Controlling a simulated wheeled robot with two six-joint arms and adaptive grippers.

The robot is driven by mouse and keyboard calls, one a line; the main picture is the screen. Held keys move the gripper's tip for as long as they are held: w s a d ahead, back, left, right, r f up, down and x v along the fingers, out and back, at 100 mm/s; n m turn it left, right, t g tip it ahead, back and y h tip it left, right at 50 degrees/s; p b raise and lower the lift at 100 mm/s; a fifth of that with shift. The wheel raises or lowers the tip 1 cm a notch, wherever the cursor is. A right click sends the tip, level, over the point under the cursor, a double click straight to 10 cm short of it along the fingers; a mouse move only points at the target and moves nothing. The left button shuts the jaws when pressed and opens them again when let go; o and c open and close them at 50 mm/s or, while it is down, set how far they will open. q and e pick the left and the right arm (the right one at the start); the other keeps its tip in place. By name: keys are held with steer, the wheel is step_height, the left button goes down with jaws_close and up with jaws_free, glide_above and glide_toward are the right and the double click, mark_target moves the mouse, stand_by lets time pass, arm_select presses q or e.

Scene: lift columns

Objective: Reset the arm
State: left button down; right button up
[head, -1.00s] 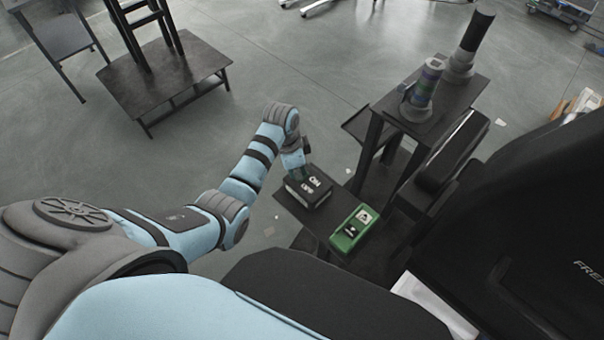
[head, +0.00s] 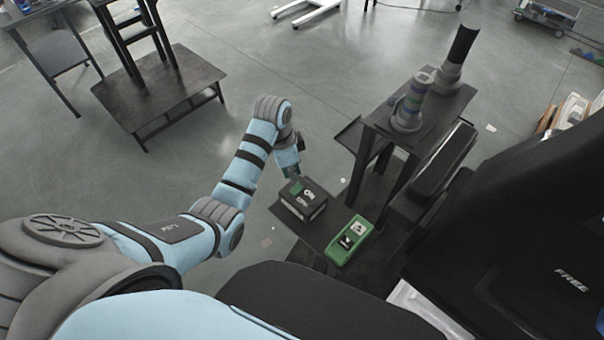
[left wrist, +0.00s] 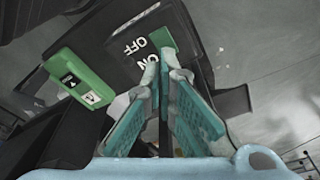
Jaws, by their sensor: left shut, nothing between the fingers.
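My left arm reaches in from the left, and its gripper (head: 291,171) is shut and empty just above a black box (head: 303,207). The box has white ON and OFF lettering and a green patch (head: 296,187) on its top. In the left wrist view, the shut teal-padded fingers (left wrist: 166,65) point toward the box top, beside the ON and OFF lettering (left wrist: 140,50). The fingers look apart from the box, though the exact gap is hard to tell. My right gripper is in neither view.
A green box (head: 338,252) with light labels sits beside the black box on a small dark stand. A taller dark stand (head: 452,108) with cylindrical columns is behind to the right. A low dark table (head: 180,85) stands at the upper left. Open floor lies between them.

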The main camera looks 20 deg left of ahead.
arm_select(q)
steer(key=s+a+f+n+t+y, duration=0.1)
steer(key=s+f+n, duration=0.35)
steer(key=s, duration=0.75)
steer(key=s+r+n+t+y, duration=0.1)
steer(key=s+r+n, duration=0.3)
steer(key=s, duration=0.9)
step_height(320, 180, down, 25)
steer(key=s+a+g+b, duration=0.1)
steer(key=s+a+b, duration=0.1)
steer(key=a+b, duration=0.15)
steer(key=s+f+g+b, duration=0.1)
steer(key=s+f+b, duration=0.1)
steer(key=s+f, duration=1.1)
steer(key=shift+s+f+n, duration=0.25)
steer(key=shift+s+n, duration=0.05)
steer(key=shift+n, duration=0.15)
